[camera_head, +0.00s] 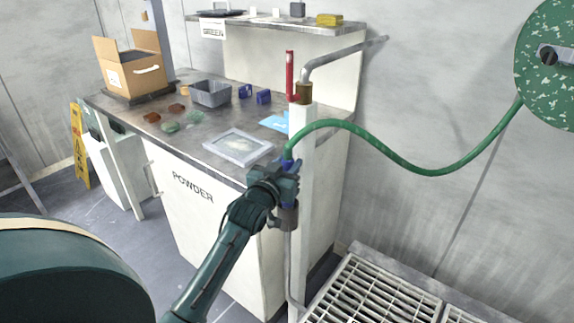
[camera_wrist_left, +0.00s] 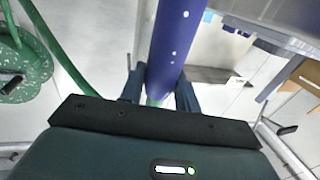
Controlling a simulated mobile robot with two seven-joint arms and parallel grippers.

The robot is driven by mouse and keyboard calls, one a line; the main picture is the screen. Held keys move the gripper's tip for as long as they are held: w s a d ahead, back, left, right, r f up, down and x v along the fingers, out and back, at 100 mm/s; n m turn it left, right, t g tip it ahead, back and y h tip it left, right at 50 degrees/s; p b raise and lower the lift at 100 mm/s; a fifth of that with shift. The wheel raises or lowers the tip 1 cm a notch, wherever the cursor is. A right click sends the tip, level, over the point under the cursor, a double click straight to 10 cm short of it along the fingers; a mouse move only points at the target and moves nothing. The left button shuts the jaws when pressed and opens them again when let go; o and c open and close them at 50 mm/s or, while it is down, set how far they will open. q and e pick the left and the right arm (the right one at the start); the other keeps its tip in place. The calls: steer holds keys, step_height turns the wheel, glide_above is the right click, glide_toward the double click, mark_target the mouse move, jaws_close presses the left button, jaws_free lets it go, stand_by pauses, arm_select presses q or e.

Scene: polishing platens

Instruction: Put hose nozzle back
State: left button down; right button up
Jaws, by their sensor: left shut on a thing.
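My left gripper (camera_head: 284,178) is shut on the blue hose nozzle (camera_head: 287,163), beside the white post (camera_head: 305,150). In the left wrist view the nozzle (camera_wrist_left: 172,45) is a blue tube with pale dots, running between the two fingers (camera_wrist_left: 160,92). The green hose (camera_head: 420,173) leaves the nozzle's top and sags across to the green speckled reel (camera_head: 540,85) on the wall. My right gripper is not in view.
A bench (camera_head: 165,105) left of the post bears a grey bin (camera_head: 211,94), a framed tray (camera_head: 238,146) and small pieces. A grey pipe (camera_head: 340,55) tops the post. A floor grate (camera_head: 370,295) lies at lower right. Open air surrounds the hose.

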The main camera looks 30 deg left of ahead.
arm_select(q)
steer(key=shift+f, duration=0.1)
steer(key=c, duration=1)
jaws_free()
steer(key=shift+s, duration=0.1)
steer(key=s+d, duration=0.2)
steer(key=s, duration=1)
steer(key=s+d+f+m+g+h, duration=0.1)
steer(key=s+d+f+g+h, duration=0.1)
steer(key=s+d+f, duration=0.3)
steer(key=s+d+f+m+g+h, duration=0.2)
steer(key=s+d+f, duration=0.2)
steer(key=d, duration=0.5)
steer(key=s+d+f+m+g+h, duration=0.1)
steer(key=s+d+f+g+h, duration=0.1)
steer(key=s+d+f, duration=0.3)
steer(key=shift+s+d+f+h, duration=0.1)
steer(key=shift+d+f+h, duration=0.15)
steer(key=shift+f, duration=0.35)
steer(key=shift+s+d+f+h, duration=0.15)
steer(key=shift+d+f, duration=0.25)
steer(key=shift+f, duration=0.25)
steer(key=shift+s+d+f+h, duration=0.1)
steer(key=shift+d+f+h, duration=0.15)
steer(key=shift+f, duration=0.35)
